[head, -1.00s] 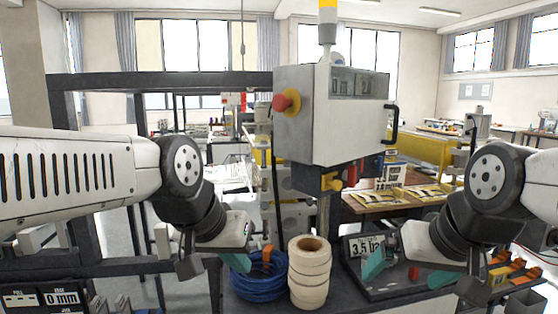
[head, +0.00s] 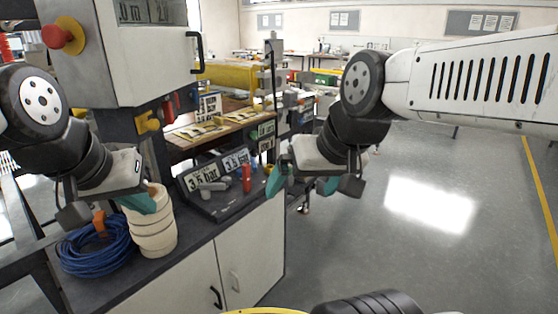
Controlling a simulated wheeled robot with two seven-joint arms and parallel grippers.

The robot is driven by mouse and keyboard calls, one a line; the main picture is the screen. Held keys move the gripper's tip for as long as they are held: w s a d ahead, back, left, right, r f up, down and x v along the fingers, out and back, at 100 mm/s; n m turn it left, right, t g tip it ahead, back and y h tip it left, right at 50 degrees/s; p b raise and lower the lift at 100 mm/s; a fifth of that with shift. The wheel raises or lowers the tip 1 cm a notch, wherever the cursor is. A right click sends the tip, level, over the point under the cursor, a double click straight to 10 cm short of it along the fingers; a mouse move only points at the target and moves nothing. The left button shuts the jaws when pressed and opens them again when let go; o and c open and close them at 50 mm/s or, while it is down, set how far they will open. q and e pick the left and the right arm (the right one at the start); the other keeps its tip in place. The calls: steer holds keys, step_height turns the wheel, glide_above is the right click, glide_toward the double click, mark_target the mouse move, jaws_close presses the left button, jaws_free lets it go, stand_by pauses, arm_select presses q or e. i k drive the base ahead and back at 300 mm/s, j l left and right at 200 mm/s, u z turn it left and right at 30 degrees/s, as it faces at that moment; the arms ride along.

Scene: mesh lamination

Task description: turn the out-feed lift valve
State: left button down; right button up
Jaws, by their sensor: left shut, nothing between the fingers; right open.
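A dark sloped valve panel (head: 225,203) stands on the cabinet top in the middle of the head view. My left gripper (head: 142,203) is shut and empty, in front of the white roll, left of the panel.
A white roll (head: 153,235) and a blue hose coil (head: 95,248) stand on the cabinet top left of the panel. A white control box (head: 145,60) with a red stop button (head: 56,37) hangs above. Open grey floor (head: 420,230) lies to the right.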

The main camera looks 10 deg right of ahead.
mark_target(253, 163)
steer(key=z, duration=0.2)
steer(key=i+j+z, duration=0.1)
steer(key=i+z, duration=0.25)
steer(key=i, duration=0.65)
